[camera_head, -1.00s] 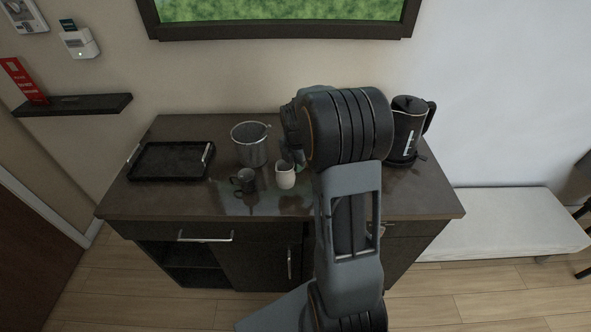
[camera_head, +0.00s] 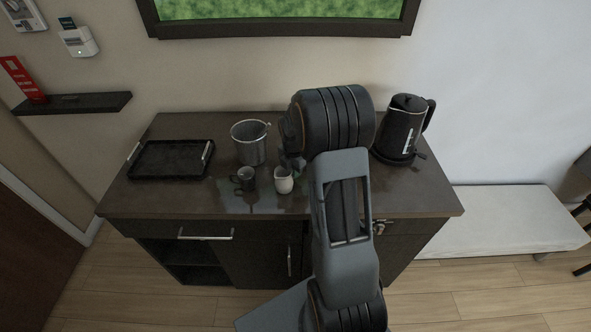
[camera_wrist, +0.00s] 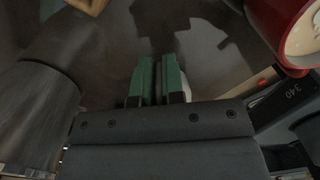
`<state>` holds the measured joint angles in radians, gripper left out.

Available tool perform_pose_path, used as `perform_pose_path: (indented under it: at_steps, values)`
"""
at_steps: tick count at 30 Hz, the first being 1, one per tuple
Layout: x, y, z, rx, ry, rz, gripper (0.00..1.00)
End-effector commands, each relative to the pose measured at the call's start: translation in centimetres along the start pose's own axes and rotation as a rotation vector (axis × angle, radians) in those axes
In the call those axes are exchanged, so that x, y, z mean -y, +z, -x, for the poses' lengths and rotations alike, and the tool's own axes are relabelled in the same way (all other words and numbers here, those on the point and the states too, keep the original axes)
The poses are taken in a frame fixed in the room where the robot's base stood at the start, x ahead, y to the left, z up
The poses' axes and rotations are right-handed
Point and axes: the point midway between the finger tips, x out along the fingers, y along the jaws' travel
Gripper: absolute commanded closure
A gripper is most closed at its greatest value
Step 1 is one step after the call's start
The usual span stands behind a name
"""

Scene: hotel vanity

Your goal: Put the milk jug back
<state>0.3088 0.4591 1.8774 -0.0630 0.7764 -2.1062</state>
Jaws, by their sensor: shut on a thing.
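The small cream-white milk jug (camera_head: 284,182) is over the middle of the dark counter, right of the dark mug. My gripper (camera_head: 292,162) is at its far side, mostly hidden by my arm. In the wrist view my gripper's green fingers (camera_wrist: 157,79) are close together. A pale sliver of the jug (camera_wrist: 186,86) shows beside the right finger. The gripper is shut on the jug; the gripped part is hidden. I cannot tell whether the jug touches the counter. An empty black tray (camera_head: 172,159) lies at the counter's left.
A dark mug (camera_head: 244,179) stands close left of the jug. A metal bucket (camera_head: 248,147) is behind it. A black kettle (camera_head: 401,130) stands at the right. A red round item (camera_wrist: 284,28) shows in the wrist view. The counter's front left is clear.

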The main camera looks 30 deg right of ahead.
Motion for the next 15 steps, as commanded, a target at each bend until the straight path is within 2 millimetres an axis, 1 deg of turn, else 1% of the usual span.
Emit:
perform_pose_path:
  at_steps: [1,2,9,15]
  values:
    - [0.00,-0.02,-0.29,0.000,0.000,0.000,1.00]
    - [0.01,-0.02,-0.22,0.000,0.000,0.000,0.89]
    - [0.02,-0.01,-0.17,0.000,-0.001,0.000,0.66]
    - [0.02,-0.01,-0.15,0.000,0.000,0.000,0.65]
